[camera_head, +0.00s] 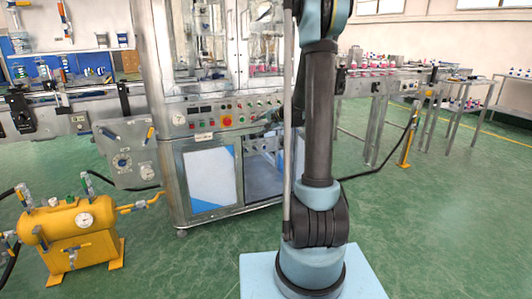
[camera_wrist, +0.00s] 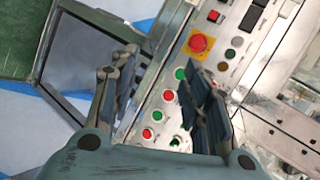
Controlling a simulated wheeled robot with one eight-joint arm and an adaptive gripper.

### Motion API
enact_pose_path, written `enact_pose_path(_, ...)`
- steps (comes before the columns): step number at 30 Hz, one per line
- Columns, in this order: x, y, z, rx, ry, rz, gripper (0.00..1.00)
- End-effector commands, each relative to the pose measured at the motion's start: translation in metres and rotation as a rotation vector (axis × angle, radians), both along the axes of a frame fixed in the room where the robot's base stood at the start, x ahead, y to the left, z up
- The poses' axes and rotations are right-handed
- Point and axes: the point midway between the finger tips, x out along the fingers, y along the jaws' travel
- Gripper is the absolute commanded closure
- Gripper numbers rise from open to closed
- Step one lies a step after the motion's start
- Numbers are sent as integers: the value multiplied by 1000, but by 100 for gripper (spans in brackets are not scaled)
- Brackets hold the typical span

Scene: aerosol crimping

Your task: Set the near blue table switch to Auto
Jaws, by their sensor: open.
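The control panel (camera_head: 208,119) is on the front of the machine, with rows of small knobs and buttons. In the wrist view the panel (camera_wrist: 152,118) runs diagonally and shows red and green buttons. A dark, greenish control (camera_wrist: 176,141) at its lower end may be a selector switch. I cannot read the labels or tell which control is the near blue table switch, or its setting. My gripper (camera_wrist: 160,64) is open and empty, its fingers spread over the panel. I cannot tell whether it touches anything. Its right finger hides part of the panel.
A red emergency stop (camera_wrist: 199,43) on a yellow plate sits beyond the fingers. The machine's cabinet door (camera_head: 211,180) is below the panel. A yellow tank (camera_head: 75,232) stands at the left. A conveyor (camera_head: 375,73) runs right.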

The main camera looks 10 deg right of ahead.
Motion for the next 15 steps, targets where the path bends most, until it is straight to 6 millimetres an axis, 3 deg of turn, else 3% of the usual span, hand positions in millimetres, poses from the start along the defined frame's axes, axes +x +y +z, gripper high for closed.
enact_pose_path(6, 60, -11, -25, 143, -20, -86, 57)
enact_pose_path(15, 126, -31, -72, 342, -40, -204, 57)
